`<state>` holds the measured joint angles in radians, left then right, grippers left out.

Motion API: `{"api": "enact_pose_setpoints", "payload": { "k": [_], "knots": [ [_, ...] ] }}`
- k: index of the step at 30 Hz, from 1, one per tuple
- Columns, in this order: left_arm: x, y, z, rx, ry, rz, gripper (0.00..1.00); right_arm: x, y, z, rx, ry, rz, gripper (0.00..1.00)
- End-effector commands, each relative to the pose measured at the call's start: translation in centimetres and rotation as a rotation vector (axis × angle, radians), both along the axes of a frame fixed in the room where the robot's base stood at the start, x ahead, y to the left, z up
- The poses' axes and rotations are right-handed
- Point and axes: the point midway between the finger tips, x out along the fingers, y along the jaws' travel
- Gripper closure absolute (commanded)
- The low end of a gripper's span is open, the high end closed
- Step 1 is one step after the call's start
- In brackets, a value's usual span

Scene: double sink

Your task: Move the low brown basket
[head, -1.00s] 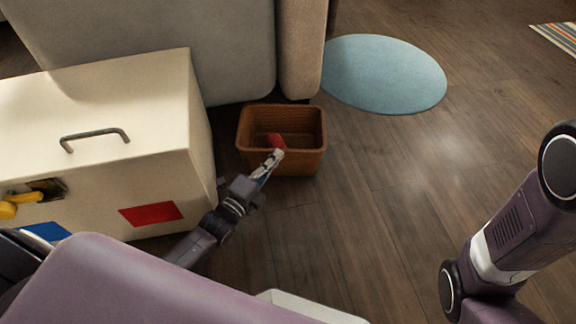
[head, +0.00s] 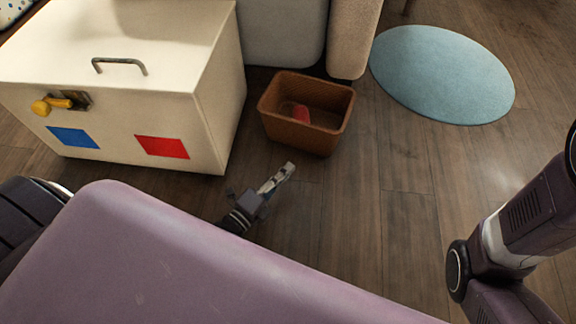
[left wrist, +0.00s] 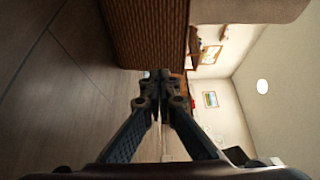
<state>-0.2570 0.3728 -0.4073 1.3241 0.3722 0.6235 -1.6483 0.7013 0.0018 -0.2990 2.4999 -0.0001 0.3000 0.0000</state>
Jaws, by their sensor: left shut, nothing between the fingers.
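In the left wrist view, the shut fingertips (left wrist: 160,74) show close to the edge of the basket's woven wall (left wrist: 150,30). My right arm shows at the right of the head view, but its gripper is out of view.
A white box (head: 215,75) with a handle, a yellow lever (head: 50,105), and blue and red patches stands left of the basket. Grey and beige upholstered furniture (head: 350,40) is behind it. A round blue rug (head: 440,75) lies at right. Floor (head: 390,220) in front is clear.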

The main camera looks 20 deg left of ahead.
Motion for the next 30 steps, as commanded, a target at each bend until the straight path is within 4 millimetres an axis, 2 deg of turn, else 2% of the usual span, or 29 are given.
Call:
{"api": "enact_pose_setpoints", "payload": {
  "k": [1,12,21,30],
  "knots": [
    [1.1,-0.3,-0.4,-0.002,-0.006,-0.001,1.00,0.0,0.0,-1.2,0.000,0.000,0.002,0.31],
    [8.0,-2.0,-0.6,0.001,-0.003,-0.001,1.00,0.0,0.0,-5.6,-0.001,0.001,0.004,0.31],
    [10.4,-0.5,-0.3,0.001,-0.001,-0.001,1.00,0.0,0.0,-7.7,0.001,0.001,0.003,0.31],
    [10.9,-0.2,-0.1,-0.001,0.001,0.000,1.00,0.0,0.0,-7.9,0.001,0.001,0.003,0.31]
  ]
}}
